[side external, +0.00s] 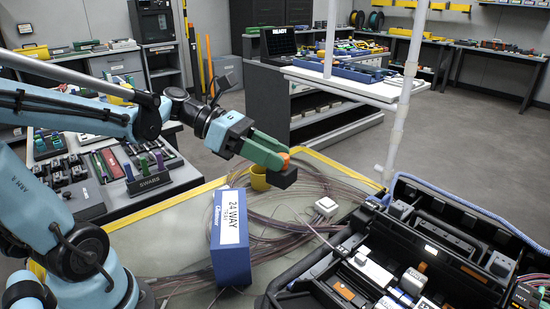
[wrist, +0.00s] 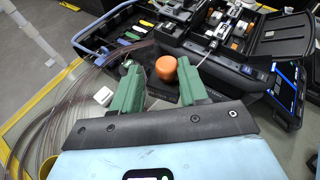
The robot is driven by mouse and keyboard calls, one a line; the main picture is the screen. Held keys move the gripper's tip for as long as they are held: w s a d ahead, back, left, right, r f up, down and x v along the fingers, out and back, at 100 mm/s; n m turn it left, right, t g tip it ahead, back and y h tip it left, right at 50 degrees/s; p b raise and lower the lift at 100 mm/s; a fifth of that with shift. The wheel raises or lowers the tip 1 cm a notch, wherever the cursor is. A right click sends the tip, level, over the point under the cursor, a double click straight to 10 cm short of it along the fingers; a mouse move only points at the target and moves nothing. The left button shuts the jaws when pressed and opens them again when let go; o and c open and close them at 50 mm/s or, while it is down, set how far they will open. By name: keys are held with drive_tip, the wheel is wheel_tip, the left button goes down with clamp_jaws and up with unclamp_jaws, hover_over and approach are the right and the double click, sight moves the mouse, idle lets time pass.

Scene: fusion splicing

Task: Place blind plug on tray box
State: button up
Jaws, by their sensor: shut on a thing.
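My gripper (side external: 276,156) has green fingers and is shut on the blind plug, a dark block (side external: 284,178) with an orange knob. It holds this above the mat, near the far end of the tray box. In the wrist view the orange knob (wrist: 163,69) shows between the two green fingers. The tray box (side external: 232,264) is blue with a white "24 WAY" label and stands on the mat, left of and below the gripper in the side view. I cannot make the tray box out in the wrist view.
A yellow cup (side external: 259,179) stands just behind the held plug. Thin brown fibres (side external: 300,238) coil over the mat around a small white box (side external: 326,206). An open black case (side external: 425,258) fills the right front. A tool rack (side external: 150,184) stands at left.

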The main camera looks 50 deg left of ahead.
drive_tip(key=shift+n+t+y, duration=0.7)
drive_tip(key=shift+n+t, duration=0.1)
drive_tip(key=shift+t, duration=0.1)
drive_tip(key=shift+s+d+r, duration=0.1)
drive_tip(key=shift+s+r, duration=0.25)
drive_tip(key=shift+s, duration=0.45)
drive_tip(key=shift+s+d+r, duration=0.1)
drive_tip(key=shift+s+r, duration=0.3)
drive_tip(key=shift+s, duration=0.45)
drive_tip(key=shift+s+r, duration=0.35)
drive_tip(key=shift+s, duration=0.45)
drive_tip(key=w+a+f, duration=0.1)
drive_tip(key=a+f, duration=0.1)
drive_tip(key=a, duration=0.1)
drive_tip(key=w+a+f, duration=0.1)
drive_tip(key=a+f, duration=0.1)
drive_tip(key=a, duration=0.2)
drive_tip(key=w+a+f, duration=0.1)
drive_tip(key=a+f, duration=0.2)
drive_tip(key=a, duration=0.1)
drive_tip(key=shift+w, duration=0.25)
hover_over(236, 193)
drive_tip(key=shift+f, duration=2.05)
drive_tip(key=o, duration=1.1)
drive_tip(key=shift+f, duration=0.1)
drive_tip(key=shift+o, duration=0.2)
